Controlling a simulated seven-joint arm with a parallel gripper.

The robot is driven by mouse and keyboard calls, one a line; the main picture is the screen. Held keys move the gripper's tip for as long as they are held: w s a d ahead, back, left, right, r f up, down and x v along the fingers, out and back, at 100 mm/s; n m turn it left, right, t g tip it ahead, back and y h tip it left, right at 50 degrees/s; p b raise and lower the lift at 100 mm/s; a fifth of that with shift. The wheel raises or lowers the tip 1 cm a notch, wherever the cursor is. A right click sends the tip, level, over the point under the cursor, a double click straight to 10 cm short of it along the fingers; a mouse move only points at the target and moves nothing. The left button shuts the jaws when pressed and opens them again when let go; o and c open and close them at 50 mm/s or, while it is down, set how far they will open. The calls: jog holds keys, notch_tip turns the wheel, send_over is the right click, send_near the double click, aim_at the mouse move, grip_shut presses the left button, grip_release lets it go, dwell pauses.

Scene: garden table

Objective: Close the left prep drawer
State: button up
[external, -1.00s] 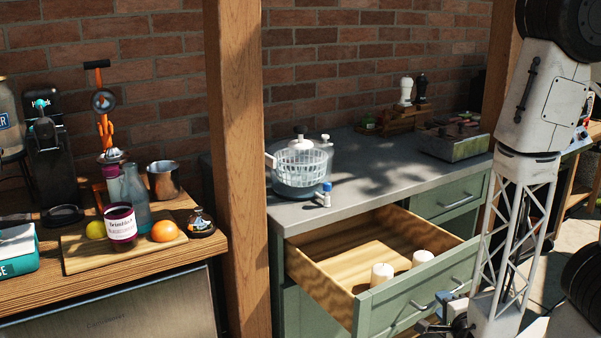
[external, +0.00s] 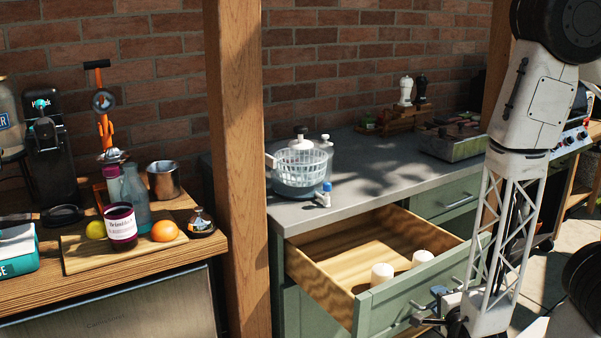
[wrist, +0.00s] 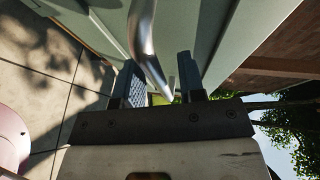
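The left prep drawer (external: 385,308) is a green-fronted drawer with a pale wooden inside, pulled well out from under the grey counter. Two white cylinders stand inside it near the front. My gripper (external: 430,307) is low in front of the drawer's face, partly hidden by its own parts. In the wrist view my gripper's two dark fingers (wrist: 160,88) are apart, and a metal handle bar (wrist: 143,35) on the green front (wrist: 205,30) runs between them. Whether the fingers touch the bar is unclear.
A closed green drawer (external: 447,198) sits to the right under the counter (external: 365,180). A salad spinner (external: 300,165) and small shakers stand on the counter. A wooden post (external: 238,150) rises at the left of the cabinet. A wooden table with bottles and fruit stands further left.

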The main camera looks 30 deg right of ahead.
grip_shut()
jog(key=shift+w, duration=0.15)
send_over(354, 262)
jog(key=shift+w, duration=0.2)
dwell(1.2)
grip_release()
jog(key=shift+s, duration=0.15)
dwell(0.4)
jog(key=shift+v, duration=3.8)
